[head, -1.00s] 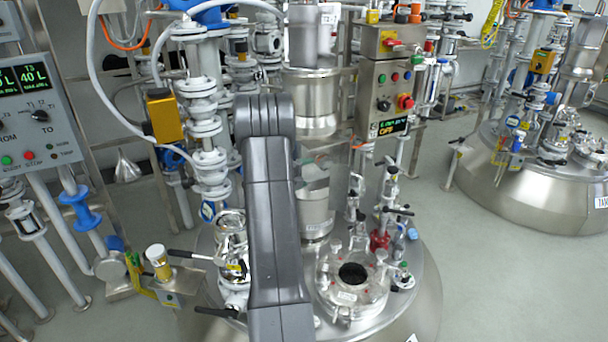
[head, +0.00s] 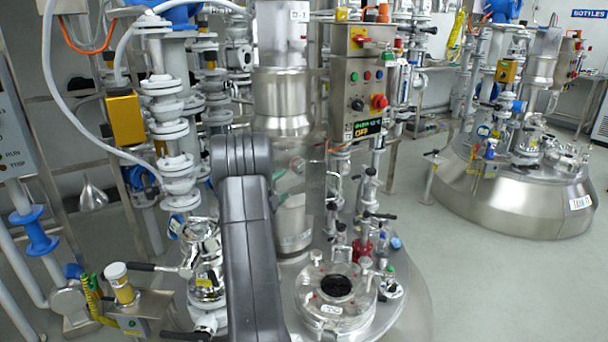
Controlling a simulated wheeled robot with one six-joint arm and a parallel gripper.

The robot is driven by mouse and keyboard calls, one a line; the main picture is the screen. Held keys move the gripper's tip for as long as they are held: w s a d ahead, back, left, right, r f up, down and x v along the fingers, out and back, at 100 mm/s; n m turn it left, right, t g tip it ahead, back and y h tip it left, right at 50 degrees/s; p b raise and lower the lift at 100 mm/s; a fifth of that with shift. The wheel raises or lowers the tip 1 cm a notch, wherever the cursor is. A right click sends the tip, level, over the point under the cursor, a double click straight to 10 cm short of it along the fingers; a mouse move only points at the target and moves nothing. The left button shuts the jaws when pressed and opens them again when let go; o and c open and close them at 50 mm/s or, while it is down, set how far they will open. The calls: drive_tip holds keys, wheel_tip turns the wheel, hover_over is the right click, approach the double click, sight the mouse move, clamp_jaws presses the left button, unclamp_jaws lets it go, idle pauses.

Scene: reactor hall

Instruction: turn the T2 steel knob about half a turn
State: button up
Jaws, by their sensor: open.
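I cannot make out a steel knob marked T2 in the head view; labels are too small to read for certain. A near steel vessel (head: 408,315) has a round clear-covered port (head: 336,287) with a dark opening on its lid. Several small valves and handles stand around it, among them a red valve (head: 362,248). My gripper is not in view. My grey arm link rises in front of the near vessel and hides part of its lid and fittings.
A steel control box (head: 358,88) with a black knob, coloured buttons and a lit display stands behind the near vessel. A second domed vessel (head: 500,205) stands at right, with clear grey floor (head: 470,280) before it. White pipework (head: 168,120) crowds the left.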

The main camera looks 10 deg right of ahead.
sight(299, 171)
drive_tip(key=x, duration=1.3)
drive_tip(key=c, duration=1)
drive_tip(key=shift+r, duration=0.1)
